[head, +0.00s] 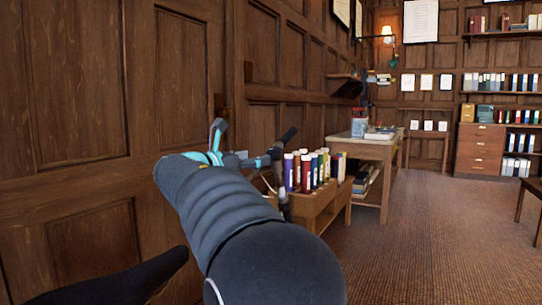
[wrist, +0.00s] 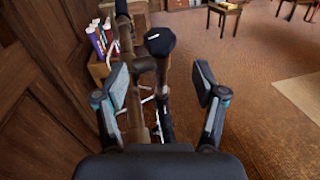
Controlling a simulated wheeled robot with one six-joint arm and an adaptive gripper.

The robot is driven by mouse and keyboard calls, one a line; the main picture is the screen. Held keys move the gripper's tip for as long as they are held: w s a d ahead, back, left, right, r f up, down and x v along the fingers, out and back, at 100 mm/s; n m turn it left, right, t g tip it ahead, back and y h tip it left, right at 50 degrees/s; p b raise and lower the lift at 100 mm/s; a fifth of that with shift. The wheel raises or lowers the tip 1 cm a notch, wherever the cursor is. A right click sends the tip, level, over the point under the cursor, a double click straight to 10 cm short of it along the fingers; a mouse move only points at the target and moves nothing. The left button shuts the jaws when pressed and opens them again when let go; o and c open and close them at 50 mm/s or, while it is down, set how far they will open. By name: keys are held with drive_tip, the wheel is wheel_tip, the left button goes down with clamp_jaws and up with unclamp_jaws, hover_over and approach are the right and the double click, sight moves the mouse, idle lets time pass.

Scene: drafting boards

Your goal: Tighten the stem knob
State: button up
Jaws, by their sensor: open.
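The stem knob is probably the dark faceted knob (wrist: 160,41) with a small pale mark on its top, in the upper middle of the wrist view. It sits beside a brown upright post (wrist: 125,45) and joins it near a bracket. My gripper (wrist: 162,78) is open, its two pads wide apart. The knob lies beyond the fingertips, roughly centred between them, and I see no contact. In the head view my gripper (head: 243,146) is near the panelled wall, and my arm hides much of what is below it. A black bar (head: 286,137) shows just right of it.
Several coloured tubes or books (head: 315,165) stand on a low wooden bench (head: 325,205) right of my arm. A wooden table (head: 375,150) stands farther back. The panelled wall (head: 90,120) is close on the left. The carpet (head: 430,240) on the right is mostly clear.

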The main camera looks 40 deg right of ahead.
sight(274, 154)
drive_tip(key=x, duration=0.9)
drive_tip(key=shift+d, duration=0.15)
